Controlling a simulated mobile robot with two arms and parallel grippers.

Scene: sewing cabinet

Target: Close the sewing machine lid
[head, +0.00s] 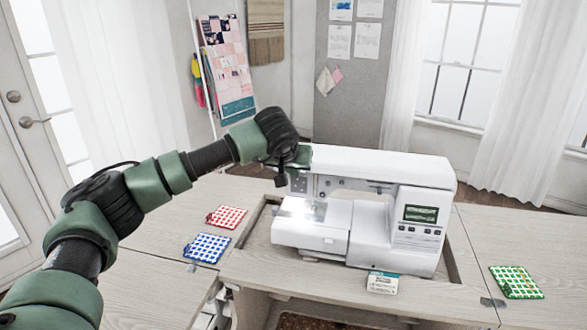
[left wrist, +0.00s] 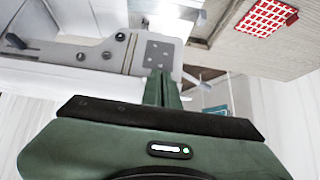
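The white sewing machine (head: 375,205) stands upright in the recess of the wooden cabinet. Its top is flat and white, and I cannot make out a separate raised lid. My left gripper (head: 296,157) is at the top left end of the machine, its green hand partly hidden behind the machine's head. In the left wrist view, the two green fingers (left wrist: 163,88) are close together, with nothing visible between them. Their tips point at the grey end plate (left wrist: 155,55) of the machine; I cannot tell whether they touch it. My right gripper is not in view.
A red checked pad (head: 226,217) and a blue one (head: 207,248) lie on the left cabinet top (head: 150,285). A green checked pad (head: 516,282) lies on the right. A small card (head: 382,282) is at the front edge. The right cabinet top is mostly clear.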

